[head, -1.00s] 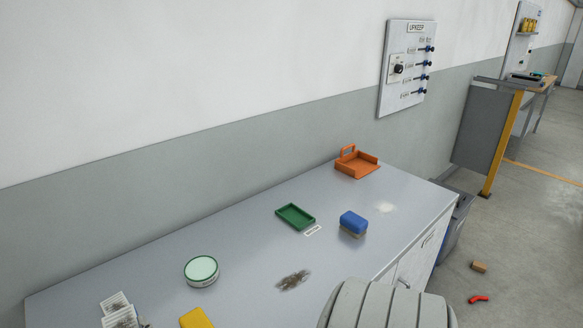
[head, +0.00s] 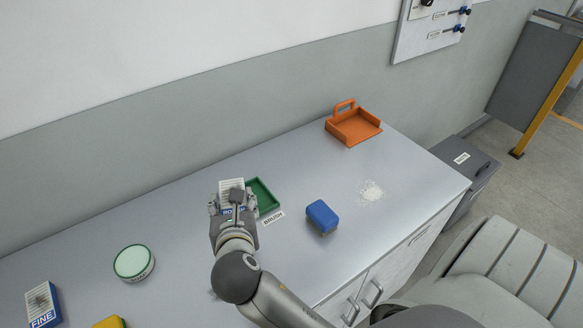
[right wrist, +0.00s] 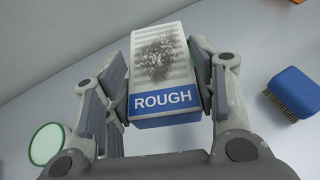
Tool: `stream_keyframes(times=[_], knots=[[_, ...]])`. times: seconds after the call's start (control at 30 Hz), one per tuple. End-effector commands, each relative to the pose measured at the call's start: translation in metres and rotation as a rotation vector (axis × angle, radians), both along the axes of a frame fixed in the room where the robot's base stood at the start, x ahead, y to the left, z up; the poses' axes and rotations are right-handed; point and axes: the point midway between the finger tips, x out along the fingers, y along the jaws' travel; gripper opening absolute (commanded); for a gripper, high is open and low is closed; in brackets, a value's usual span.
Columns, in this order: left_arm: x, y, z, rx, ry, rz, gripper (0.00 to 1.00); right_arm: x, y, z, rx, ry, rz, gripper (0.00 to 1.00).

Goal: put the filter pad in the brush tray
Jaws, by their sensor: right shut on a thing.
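The filter pad (head: 231,187), a pleated white block with a dark smudge and a blue ROUGH label, is held by my right gripper (head: 233,207). The pad (right wrist: 158,58) also fills the middle of the right wrist view, between the two fingers. The brush tray (head: 266,196) is a shallow green tray with a BRUSH label in front of it. In the head view the pad and gripper cover the tray's left part. I cannot tell the pad's height over it. My left gripper is out of view.
A blue brush (head: 322,216) stands right of the tray, near white powder (head: 370,191). An orange dustpan-like tray (head: 355,127) is at the back. A round green-rimmed tin (head: 134,262), a FINE pad (head: 43,303) and a yellow item (head: 110,322) are at the left.

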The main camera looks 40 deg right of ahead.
Motion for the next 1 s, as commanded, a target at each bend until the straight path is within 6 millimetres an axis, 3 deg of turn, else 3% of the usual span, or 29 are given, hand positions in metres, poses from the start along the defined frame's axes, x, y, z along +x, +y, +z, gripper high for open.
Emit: stream_keyframes(times=[0.17,0.5,0.7,1.0], knots=[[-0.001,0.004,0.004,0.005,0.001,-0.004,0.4,0.009,-0.008,-0.003,-0.001,-0.001,0.0,0.28],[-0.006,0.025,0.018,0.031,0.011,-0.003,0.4,0.063,-0.067,-0.039,-0.001,0.002,-0.002,0.28],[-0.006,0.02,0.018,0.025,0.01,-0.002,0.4,0.083,-0.088,-0.077,0.0,0.002,0.0,0.28],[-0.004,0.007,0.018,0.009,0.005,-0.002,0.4,0.095,-0.101,-0.098,0.001,-0.001,0.001,0.28]])
